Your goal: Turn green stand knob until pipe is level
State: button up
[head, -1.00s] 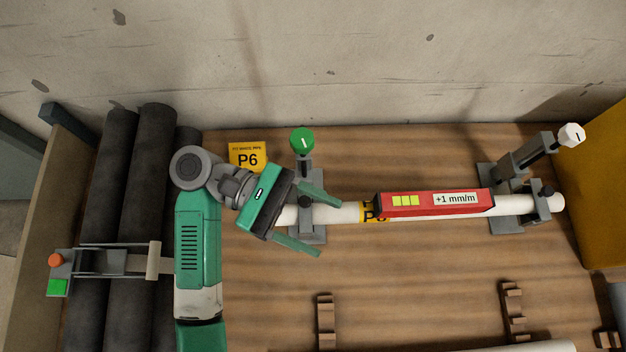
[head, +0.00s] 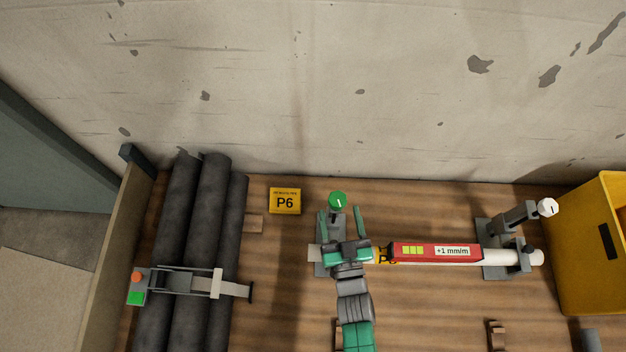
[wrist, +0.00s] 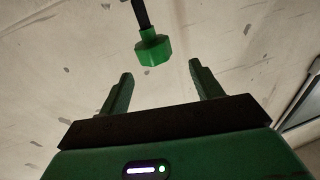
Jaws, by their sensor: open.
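The green stand knob (head: 338,200) tops the left stand (head: 325,262) and has a white mark on its face. My gripper (head: 341,210) is open, its fingers pointing toward the knob. In the wrist view the knob (wrist: 153,49) hangs from a dark stem, beyond and between the open fingertips (wrist: 160,70); I see no contact. The white pipe (head: 515,257) lies across the left and right stands, its left part partly hidden by my wrist. A red level (head: 436,251) sits on the pipe, reads "+1 mm/m" and shows yellow segments.
The right stand (head: 496,264) has a white knob (head: 547,207). A yellow P6 block (head: 285,201) lies left of the green knob. Dark pipes (head: 203,240) under a clamp (head: 180,282) are at left. A yellow bin (head: 580,280) stands at right, the concrete wall behind.

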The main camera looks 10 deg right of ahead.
aim_at(336, 192)
jog(key=shift+s+f+n, duration=0.3)
jog(key=shift+s+f, duration=0.1)
jog(key=shift+f, duration=0.4)
jog(key=shift+g, duration=0.3)
jog(key=w, duration=0.2)
jog(key=w+b, duration=0.1)
jog(key=w, duration=0.2)
jog(key=w+d, duration=0.1)
jog(key=w, duration=0.2)
jog(key=shift+d, duration=0.1)
jog(key=shift+b, duration=0.3)
jog(key=c, duration=1)
